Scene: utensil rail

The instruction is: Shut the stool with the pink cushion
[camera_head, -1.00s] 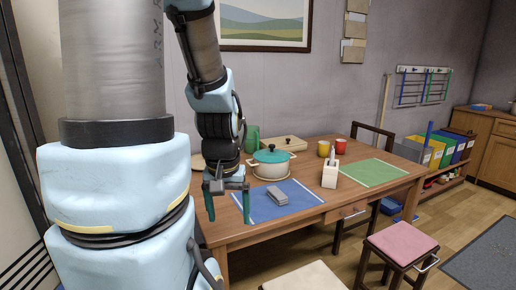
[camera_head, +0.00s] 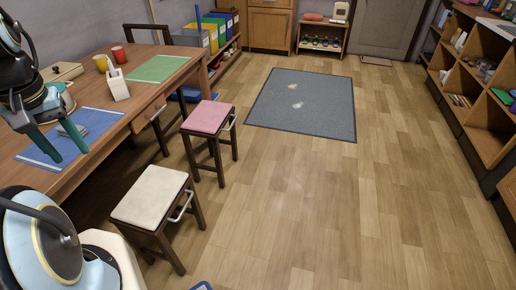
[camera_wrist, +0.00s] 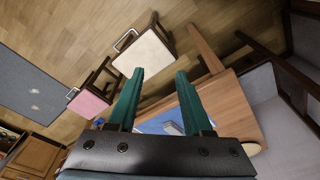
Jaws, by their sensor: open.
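The stool with the pink cushion (camera_head: 207,117) stands upright on the wooden floor beside the table's right side in the head view. It has dark legs and a metal handle on its right side. Its pink cushion also shows at the left in the wrist view (camera_wrist: 88,103). My gripper (camera_head: 66,157) is over the table, left of the stool and well apart from it. In the wrist view its two green fingers (camera_wrist: 158,72) are spread with nothing between them.
A stool with a cream cushion (camera_head: 150,196) stands nearer than the pink one. The table (camera_head: 135,112) holds a blue mat (camera_head: 92,122), a green mat (camera_head: 158,69), a white holder (camera_head: 116,85) and cups. A grey rug (camera_head: 303,104) lies beyond.

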